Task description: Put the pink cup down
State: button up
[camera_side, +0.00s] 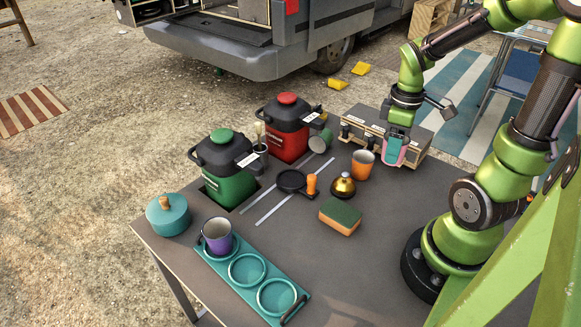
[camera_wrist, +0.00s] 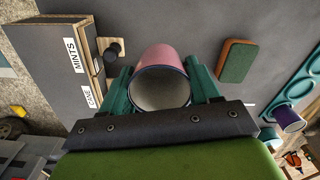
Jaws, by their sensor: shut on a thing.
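The pink cup (camera_side: 392,156) is held between the teal fingers of my gripper (camera_side: 396,140), in front of the small wooden box at the back right of the table. In the wrist view the pink cup (camera_wrist: 160,57) sits between the two fingers of my gripper (camera_wrist: 162,88), with its dark rim and pale inside facing the camera. My gripper is shut on it. Whether its base touches the table or is a little above it, I cannot tell.
A labelled wooden box (camera_side: 372,132) stands close by. An orange cup (camera_side: 362,164), brass bell (camera_side: 343,186) and sponge (camera_side: 340,216) are left of the cup. A teal tray (camera_side: 216,262) holds a purple cup (camera_side: 217,237). Table right of the sponge is clear.

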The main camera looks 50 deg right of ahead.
jog(key=w+a+n, duration=0.1)
jog(key=a+n, duration=0.1)
jog(key=a, duration=0.2)
jog(key=w+a+f+n, duration=0.1)
jog(key=a+n, duration=0.2)
jog(key=a, duration=0.2)
jog(key=w+a+n, duration=0.1)
jog(key=a+n, duration=0.2)
jog(key=a, duration=0.2)
jog(key=shift+f, duration=0.3)
jog(key=s+a+f+n, duration=0.1)
jog(key=s+a+n, duration=0.2)
jog(key=a+n, duration=0.35)
jog(key=s+a+f+n, duration=0.1)
jog(key=s+a+n, duration=0.2)
jog(key=a+n, duration=0.3)
jog(key=m, duration=0.1)
send_over(248, 270)
jog(key=shift+s+f, duration=0.15)
jog(key=shift+f, duration=2.5)
